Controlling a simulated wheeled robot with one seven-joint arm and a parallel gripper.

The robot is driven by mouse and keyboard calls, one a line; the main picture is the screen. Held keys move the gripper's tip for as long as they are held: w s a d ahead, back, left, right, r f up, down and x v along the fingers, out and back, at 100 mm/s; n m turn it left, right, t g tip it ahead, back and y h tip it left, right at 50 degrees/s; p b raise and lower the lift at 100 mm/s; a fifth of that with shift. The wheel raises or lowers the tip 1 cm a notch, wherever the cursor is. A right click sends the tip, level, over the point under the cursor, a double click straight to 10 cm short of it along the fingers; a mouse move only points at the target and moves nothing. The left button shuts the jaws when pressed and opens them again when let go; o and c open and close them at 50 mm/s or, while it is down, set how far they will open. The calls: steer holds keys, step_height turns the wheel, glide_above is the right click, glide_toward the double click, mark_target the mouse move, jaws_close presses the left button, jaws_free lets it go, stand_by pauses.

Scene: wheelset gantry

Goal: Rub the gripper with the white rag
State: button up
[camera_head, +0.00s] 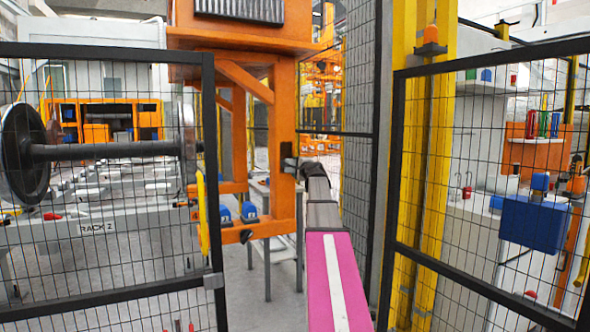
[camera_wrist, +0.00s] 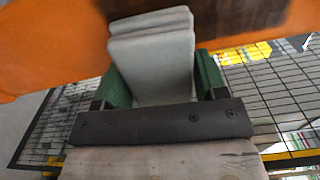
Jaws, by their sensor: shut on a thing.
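My gripper (camera_wrist: 162,78) is shut on a folded white rag (camera_wrist: 150,50), with one green finger on each side of it. The rag's far end lies against or very near an orange surface (camera_wrist: 50,55); I cannot tell whether they touch. A dark brown patch (camera_wrist: 235,18) shows on this surface around and right of the rag's end. In the head view, my arm reaches forward to an orange upright frame (camera_head: 285,105), with its end at the post. The rag is too small or hidden to make out there.
Black mesh fence panels stand left (camera_head: 100,230) and right (camera_head: 480,200) of my arm. A wheelset (camera_head: 105,150) is behind the left panel. A yellow column (camera_head: 425,150) and blue box (camera_head: 534,223) are at right. Open floor (camera_head: 248,290) shows left of my arm.

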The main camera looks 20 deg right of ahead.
mark_target(277, 148)
steer(key=shift+r, duration=1.35)
steer(key=shift+s+a, duration=0.1)
steer(key=shift+a, duration=3.95)
steer(key=shift+s+d+r, duration=0.1)
steer(key=shift+r, duration=1.25)
steer(key=shift+w+d, duration=0.2)
steer(key=shift+d, duration=3.8)
steer(key=shift+w+r, duration=0.1)
steer(key=shift+r, duration=1.3)
steer(key=shift+s+a, duration=0.2)
steer(key=shift+a, duration=1.85)
steer(key=shift+s+a, duration=0.15)
steer(key=shift+a, duration=1.85)
steer(key=shift+s, duration=0.1)
